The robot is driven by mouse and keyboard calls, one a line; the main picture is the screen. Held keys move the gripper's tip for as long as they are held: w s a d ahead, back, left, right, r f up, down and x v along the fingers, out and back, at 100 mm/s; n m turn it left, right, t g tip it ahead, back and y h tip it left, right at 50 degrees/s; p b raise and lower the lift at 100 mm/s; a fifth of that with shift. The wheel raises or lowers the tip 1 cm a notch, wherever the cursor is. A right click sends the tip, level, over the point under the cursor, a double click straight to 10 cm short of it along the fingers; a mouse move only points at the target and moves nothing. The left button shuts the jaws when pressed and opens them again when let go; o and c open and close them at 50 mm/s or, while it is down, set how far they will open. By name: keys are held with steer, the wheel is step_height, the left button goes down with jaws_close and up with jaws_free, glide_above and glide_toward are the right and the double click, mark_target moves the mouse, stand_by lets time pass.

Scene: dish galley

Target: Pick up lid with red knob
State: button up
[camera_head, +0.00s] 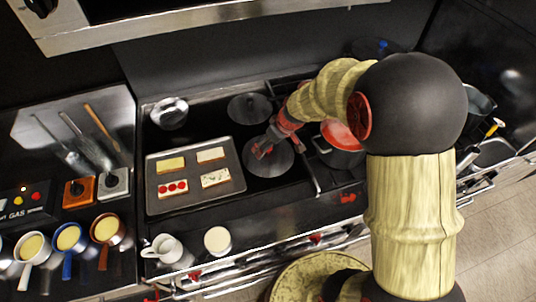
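My gripper (262,151) is small in view, pointing down and left over a round dark grey disc (271,167) in the middle of the stove. Red shows at the gripper's tip. I cannot tell whether this is a red knob or part of my gripper, nor whether the disc is a lid or a burner plate. The gap between the fingers is too small to make out. No other lid with a clearly red knob shows.
A tray (237,188) with several slices lies left of my gripper. A shiny round item (169,112) and another dark disc (250,107) are behind. A pot with red inside (343,136) stands right. Cups (166,248) stand in front; several filled pans (107,229) are left.

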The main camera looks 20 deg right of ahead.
mark_target(268, 151)
steer(key=x, duration=0.4)
steer(key=shift+w+f+b, duration=0.2)
steer(key=shift+f+b, duration=0.1)
steer(key=shift+c, duration=0.5)
